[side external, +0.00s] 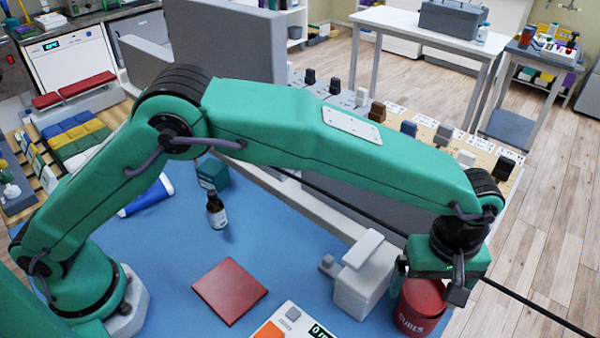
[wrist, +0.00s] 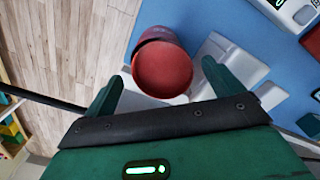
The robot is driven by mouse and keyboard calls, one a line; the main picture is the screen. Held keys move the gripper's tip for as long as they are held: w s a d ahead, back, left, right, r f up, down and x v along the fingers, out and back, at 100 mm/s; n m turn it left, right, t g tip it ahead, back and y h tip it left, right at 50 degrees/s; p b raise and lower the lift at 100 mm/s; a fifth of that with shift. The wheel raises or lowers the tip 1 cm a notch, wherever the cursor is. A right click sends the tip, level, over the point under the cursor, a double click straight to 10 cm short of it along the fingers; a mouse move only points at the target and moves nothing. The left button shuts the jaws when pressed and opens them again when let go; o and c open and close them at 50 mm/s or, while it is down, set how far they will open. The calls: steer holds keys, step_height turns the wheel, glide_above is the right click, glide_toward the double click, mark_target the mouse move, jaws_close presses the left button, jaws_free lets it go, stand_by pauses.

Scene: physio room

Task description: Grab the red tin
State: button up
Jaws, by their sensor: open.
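The red tin (side external: 420,309), with "CUBES" lettered on its side, stands on the blue tabletop (side external: 185,255) near its right edge. My gripper (side external: 428,287) is just above it, pointing down, with its jaws open and a finger to either side of the tin's top. In the wrist view the round red lid (wrist: 163,68) lies ahead, between the spread fingers of my gripper (wrist: 161,76). The jaws are empty. I cannot tell whether either finger touches the tin. Its upper part is partly hidden by my gripper in the side view.
A white device (side external: 360,275) stands close to the left of the tin. A dark cable or rod passes behind my gripper.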

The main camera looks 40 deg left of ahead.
mark_target(426, 295)
steer(key=shift+r, duration=2.3)
steer(key=f+m, duration=0.1)
steer(key=m, duration=0.1)
steer(key=f+m, duration=0.2)
steer(key=m, duration=0.1)
steer(key=shift+w+m, duration=0.2)
steer(key=shift+m, duration=0.1)
step_height(426, 295, down, 2)
steer(key=m, duration=0.5)
steer(key=shift+w+f, duration=0.15)
steer(key=shift+f, duration=0.05)
steer(key=shift+f, duration=1.3)
steer(key=shift+s+d+f, duration=0.1)
steer(key=shift+f, duration=1.2)
steer(key=shift+s+f, duration=0.1)
steer(key=shift+f, duration=1.2)
